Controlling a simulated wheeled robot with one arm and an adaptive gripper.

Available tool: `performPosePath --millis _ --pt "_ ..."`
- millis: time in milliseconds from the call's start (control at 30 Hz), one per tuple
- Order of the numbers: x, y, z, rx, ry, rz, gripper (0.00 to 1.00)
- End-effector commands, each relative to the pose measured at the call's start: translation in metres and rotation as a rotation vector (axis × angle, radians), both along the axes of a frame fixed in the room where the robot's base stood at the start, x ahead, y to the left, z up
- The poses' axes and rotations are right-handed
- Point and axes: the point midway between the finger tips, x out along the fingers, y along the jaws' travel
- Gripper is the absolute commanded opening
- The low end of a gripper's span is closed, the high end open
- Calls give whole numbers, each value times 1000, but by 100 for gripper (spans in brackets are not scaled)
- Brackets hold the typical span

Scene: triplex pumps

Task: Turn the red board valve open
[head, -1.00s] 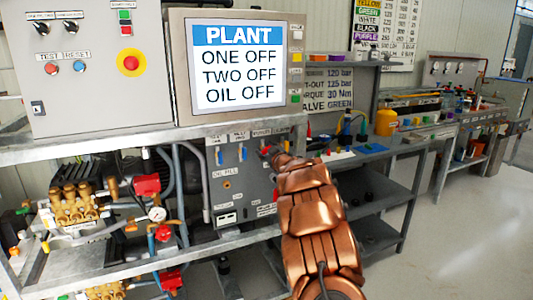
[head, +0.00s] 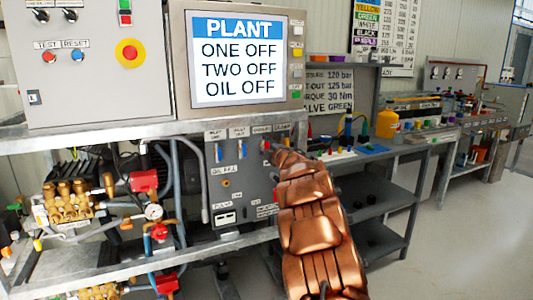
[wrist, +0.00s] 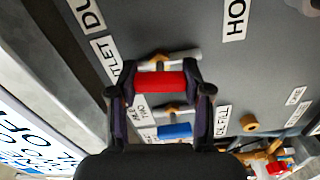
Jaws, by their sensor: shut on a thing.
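The red board valve handle (wrist: 160,82) lies between the two fingers of my gripper (wrist: 162,90) in the wrist view. The fingers press on its two ends and my gripper is shut on it. A brass fitting (wrist: 158,63) and a pale bar show just behind the handle. In the head view my gripper (head: 271,150) reaches the grey board (head: 235,183) near its upper right. Only a little red shows there, so the handle's angle is hard to tell from that view.
A blue valve handle (wrist: 175,131) sits close beside the red one in the wrist view. Blue handles also show on the board (head: 218,152) in the head view. Pumps with brass heads (head: 73,201) stand left. The plant screen (head: 237,58) reads all off.

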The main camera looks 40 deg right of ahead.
Motion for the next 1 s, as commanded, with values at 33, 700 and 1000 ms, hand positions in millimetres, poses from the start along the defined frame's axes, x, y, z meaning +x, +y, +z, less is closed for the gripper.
performPosePath --millis 33,700,1000 --pt "0 0 -3 -29 10 1 14" --pt "1 1 0 -188 65 2 14" --pt "0 0 0 -187 65 1 55"
